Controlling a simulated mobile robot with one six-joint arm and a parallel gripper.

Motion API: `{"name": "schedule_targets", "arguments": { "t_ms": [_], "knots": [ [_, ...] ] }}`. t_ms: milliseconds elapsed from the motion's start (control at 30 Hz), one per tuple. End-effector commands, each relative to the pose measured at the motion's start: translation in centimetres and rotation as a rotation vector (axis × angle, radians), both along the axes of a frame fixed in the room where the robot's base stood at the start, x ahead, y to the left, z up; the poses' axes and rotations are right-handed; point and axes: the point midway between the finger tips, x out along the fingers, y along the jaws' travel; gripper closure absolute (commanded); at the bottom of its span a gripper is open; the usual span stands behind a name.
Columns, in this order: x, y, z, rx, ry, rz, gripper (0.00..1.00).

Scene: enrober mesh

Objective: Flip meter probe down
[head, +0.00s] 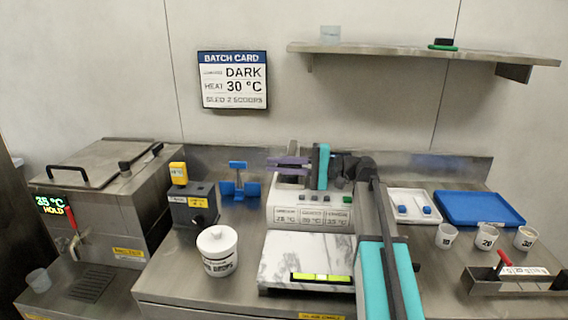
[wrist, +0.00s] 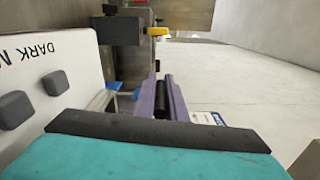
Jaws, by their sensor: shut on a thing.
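My gripper (head: 272,164) has purple fingers that point left above a white meter box (head: 312,217) with several buttons and temperature labels. In the wrist view my gripper (wrist: 162,88) is shut on a dark bar (wrist: 160,103), seen between the fingers. I cannot tell for sure whether this bar is the meter's probe, or its exact tilt. The box's white face (wrist: 50,70), with "DARK" lettering and grey buttons, fills the left of the wrist view. My teal gripper body hides much of the area below.
A marble slab (head: 278,255) lies before the box. A white lidded tub (head: 218,252) and a grey box with a yellow top (head: 195,208) stand left. A blue stand (head: 240,188) is behind. White and blue trays (head: 508,224) and several cups (head: 446,238) are right.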

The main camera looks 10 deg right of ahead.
Motion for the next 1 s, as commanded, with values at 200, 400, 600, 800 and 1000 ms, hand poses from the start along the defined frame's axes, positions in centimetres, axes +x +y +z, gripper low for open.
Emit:
{"name": "schedule_targets", "arguments": {
  "t_ms": [200, 400, 600, 800, 1000],
  "knots": [
    [-0.2, 0.6, -0.6, -0.003, 0.007, 0.014, 1.0],
    [-0.3, 0.9, -0.8, -0.005, 0.01, 0.017, 1.0],
    [-0.2, 1.0, -0.7, -0.005, 0.009, 0.018, 0.72],
    [-0.1, 1.1, -0.5, -0.003, 0.006, 0.018, 0.72],
    [-0.2, 0.8, -0.5, -0.002, 0.005, 0.016, 0.72]
  ]
}}
